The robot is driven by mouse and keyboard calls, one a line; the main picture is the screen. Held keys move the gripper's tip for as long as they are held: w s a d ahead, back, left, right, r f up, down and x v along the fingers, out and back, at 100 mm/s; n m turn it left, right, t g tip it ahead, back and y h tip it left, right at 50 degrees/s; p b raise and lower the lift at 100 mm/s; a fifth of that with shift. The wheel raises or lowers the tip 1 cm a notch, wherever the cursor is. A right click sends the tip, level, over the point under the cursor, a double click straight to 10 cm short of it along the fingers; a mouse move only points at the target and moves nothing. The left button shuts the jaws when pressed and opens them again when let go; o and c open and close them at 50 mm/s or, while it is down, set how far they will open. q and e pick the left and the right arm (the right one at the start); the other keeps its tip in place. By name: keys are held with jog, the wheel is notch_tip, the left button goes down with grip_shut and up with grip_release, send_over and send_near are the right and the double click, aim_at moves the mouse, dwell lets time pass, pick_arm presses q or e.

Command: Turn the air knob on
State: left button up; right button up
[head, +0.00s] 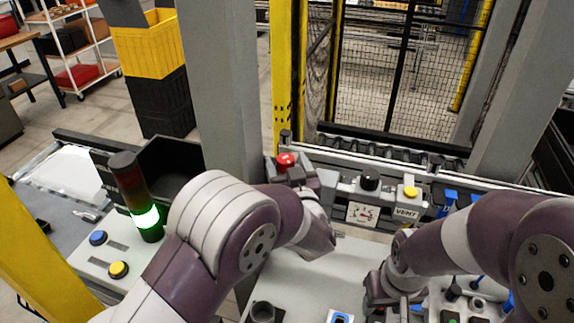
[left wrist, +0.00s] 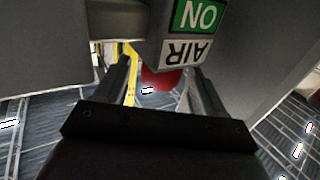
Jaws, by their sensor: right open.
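A red round knob (head: 286,160) stands at the rear of the fixture in the head view. In the left wrist view the red knob (left wrist: 162,80) shows below a grey box (left wrist: 155,25) with an AIR label (left wrist: 186,52) and a green ON label (left wrist: 198,15), both upside down. My left gripper (left wrist: 160,88) is open, with one finger on each side of the knob and slim gaps between. In the head view my left arm partly hides this gripper. My right gripper (head: 404,304) is open, low over the right part of the fixture, with no held object visible.
A signal tower (head: 128,184), lit green, stands at left near blue (head: 98,238) and yellow (head: 118,269) buttons. A grey post (head: 225,90) rises behind.

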pick_arm(q)
jog(key=b+v, duration=0.4)
jog(key=v, duration=0.8)
jog(key=shift+s, duration=0.35)
jog(key=shift+d, duration=0.1)
